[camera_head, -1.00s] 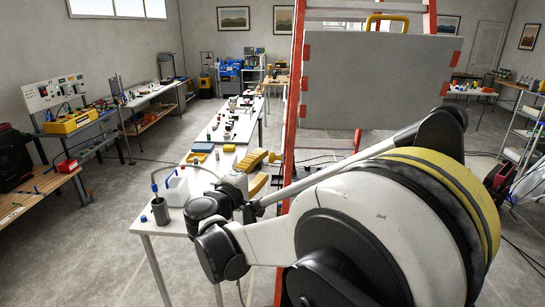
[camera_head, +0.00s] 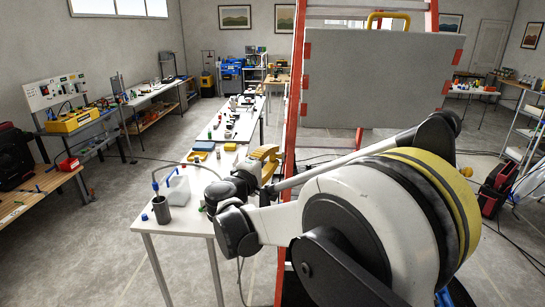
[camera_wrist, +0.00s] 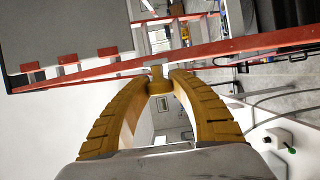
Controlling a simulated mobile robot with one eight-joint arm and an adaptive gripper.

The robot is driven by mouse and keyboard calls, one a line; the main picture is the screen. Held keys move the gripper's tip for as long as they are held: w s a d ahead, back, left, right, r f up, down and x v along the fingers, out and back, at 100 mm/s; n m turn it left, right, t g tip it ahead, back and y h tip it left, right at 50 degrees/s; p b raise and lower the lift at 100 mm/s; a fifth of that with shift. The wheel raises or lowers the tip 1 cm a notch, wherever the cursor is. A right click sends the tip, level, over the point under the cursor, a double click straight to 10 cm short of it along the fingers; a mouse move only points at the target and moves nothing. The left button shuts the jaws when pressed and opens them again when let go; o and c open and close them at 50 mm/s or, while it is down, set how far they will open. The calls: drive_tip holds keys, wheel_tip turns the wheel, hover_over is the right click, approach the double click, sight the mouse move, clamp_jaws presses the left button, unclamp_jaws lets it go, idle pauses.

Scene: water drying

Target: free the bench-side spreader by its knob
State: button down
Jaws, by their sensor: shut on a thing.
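The stepladder has red rails (camera_head: 291,110) and stands to the right of the long white bench. A red rail (camera_wrist: 225,55) also crosses the wrist view. My gripper (camera_wrist: 160,79) has yellow-brown fingers, drawn together at their tips on a small pale knob (camera_wrist: 156,70) in front of this rail. In the head view my gripper (camera_head: 268,160) is at the bench-side rail, over the bench's right edge. The fingertips hide part of the knob. The spreader bar itself cannot be made out clearly.
A grey panel (camera_head: 375,80) with red tabs is on the ladder, with a yellow handle (camera_head: 388,18) above it. Floor left of the bench is clear.

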drive_tip(key=f+b, duration=0.1)
drive_tip(key=b, duration=0.1)
drive_tip(key=f+m+t+h+b, duration=0.1)
drive_tip(key=f+b, duration=0.1)
drive_tip(key=f+t+b, duration=0.1)
drive_tip(key=b, duration=0.1)
drive_tip(key=shift+w+f, duration=0.15)
drive_tip(key=shift+w, duration=0.1)
drive_tip(key=c, duration=1.6)
unclamp_jaws()
drive_tip(key=o, duration=0.5)
drive_tip(key=shift+a, duration=0.25)
drive_tip(key=shift+d, duration=0.1)
